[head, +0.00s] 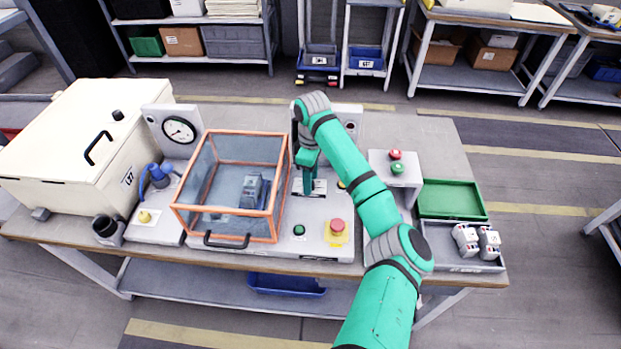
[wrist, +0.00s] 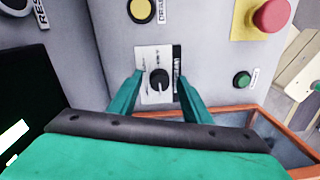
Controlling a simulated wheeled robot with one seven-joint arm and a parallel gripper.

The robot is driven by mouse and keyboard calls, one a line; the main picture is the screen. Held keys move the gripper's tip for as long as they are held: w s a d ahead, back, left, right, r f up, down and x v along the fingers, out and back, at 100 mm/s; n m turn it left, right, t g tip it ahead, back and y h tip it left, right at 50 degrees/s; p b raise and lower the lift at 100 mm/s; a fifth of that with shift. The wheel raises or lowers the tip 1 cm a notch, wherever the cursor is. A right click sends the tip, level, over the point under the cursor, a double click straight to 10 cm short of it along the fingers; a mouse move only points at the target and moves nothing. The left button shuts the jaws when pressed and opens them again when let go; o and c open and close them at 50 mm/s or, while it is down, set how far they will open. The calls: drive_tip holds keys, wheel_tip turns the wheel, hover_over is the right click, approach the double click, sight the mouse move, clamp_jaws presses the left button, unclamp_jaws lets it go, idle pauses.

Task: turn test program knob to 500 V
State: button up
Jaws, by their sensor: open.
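The test program knob (wrist: 159,80) is a small black dial with a white pointer line. It sits on a white and black label plate (wrist: 150,58) on the grey panel. The pointer faces toward the bottom of the wrist view; the scale lettering is too small to read. My gripper (wrist: 158,73) is open, with one green finger on each side of the knob. I cannot tell whether either finger touches it. In the head view my gripper (head: 308,183) points down at the grey tester panel (head: 318,242), and the knob is hidden there.
A clear orange-framed box (head: 183,208) stands left of my gripper. A red emergency stop (head: 337,226) and green button (head: 299,230) lie in front; a yellow button (wrist: 140,10) is near the knob. A grey tray (head: 455,265) with breakers is at right.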

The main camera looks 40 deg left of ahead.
drive_tip(key=shift+c, duration=0.6)
drive_tip(key=c, duration=0.9)
